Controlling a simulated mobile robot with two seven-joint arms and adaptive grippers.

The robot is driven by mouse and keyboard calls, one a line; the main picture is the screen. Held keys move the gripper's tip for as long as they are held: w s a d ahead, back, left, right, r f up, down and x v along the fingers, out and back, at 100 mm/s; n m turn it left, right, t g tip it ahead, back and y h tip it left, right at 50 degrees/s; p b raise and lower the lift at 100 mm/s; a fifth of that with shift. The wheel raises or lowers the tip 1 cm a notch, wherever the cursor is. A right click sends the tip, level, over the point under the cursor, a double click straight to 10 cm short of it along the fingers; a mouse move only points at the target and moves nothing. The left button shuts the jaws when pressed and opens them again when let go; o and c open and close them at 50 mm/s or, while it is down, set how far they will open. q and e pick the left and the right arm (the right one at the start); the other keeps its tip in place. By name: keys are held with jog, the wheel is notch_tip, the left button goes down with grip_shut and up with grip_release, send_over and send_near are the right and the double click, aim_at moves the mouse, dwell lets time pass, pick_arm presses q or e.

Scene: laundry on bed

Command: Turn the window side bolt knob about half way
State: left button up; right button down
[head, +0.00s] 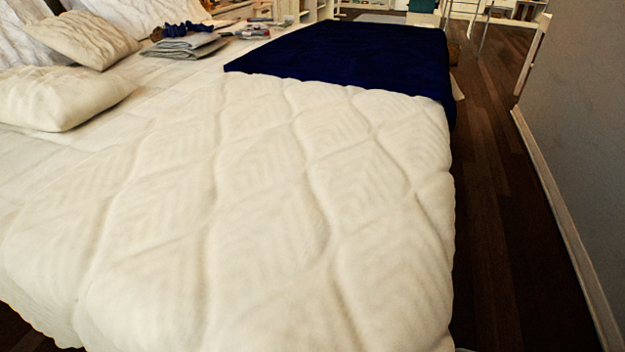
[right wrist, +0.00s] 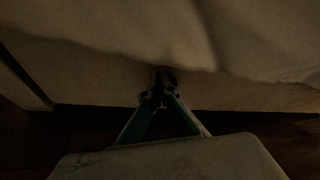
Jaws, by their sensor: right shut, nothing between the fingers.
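No window and no side bolt knob show in either view. My right gripper (right wrist: 163,78) is in the dark right wrist view. Its fingers come together, shut and empty, in front of the pale hanging side of the bed cover (right wrist: 90,75). I cannot tell whether the fingertips touch the cover. My left gripper is in neither view, and the head view shows no gripper.
A bed with a white quilt (head: 270,200) fills most of the head view. A dark blue blanket (head: 350,60), pillows (head: 60,98) and folded cloth (head: 185,45) lie on it. A dark wood floor strip (head: 500,200) runs between the bed and a grey wall (head: 590,120).

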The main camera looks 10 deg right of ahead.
jog(key=shift+w+d+f, duration=0.1)
jog(key=shift+w+f, duration=0.15)
jog(key=shift+f, duration=0.05)
dwell(0.9)
jog(key=shift+r, duration=0.1)
jog(key=shift+w+d+r, duration=0.15)
jog(key=shift+w, duration=0.15)
dwell(0.4)
jog(key=shift+w+r, duration=0.1)
jog(key=shift+r, duration=0.05)
jog(key=s+d, duration=0.3)
jog(key=d, duration=0.2)
jog(key=shift+s+r, duration=0.15)
jog(key=shift+s, duration=0.2)
dwell(0.4)
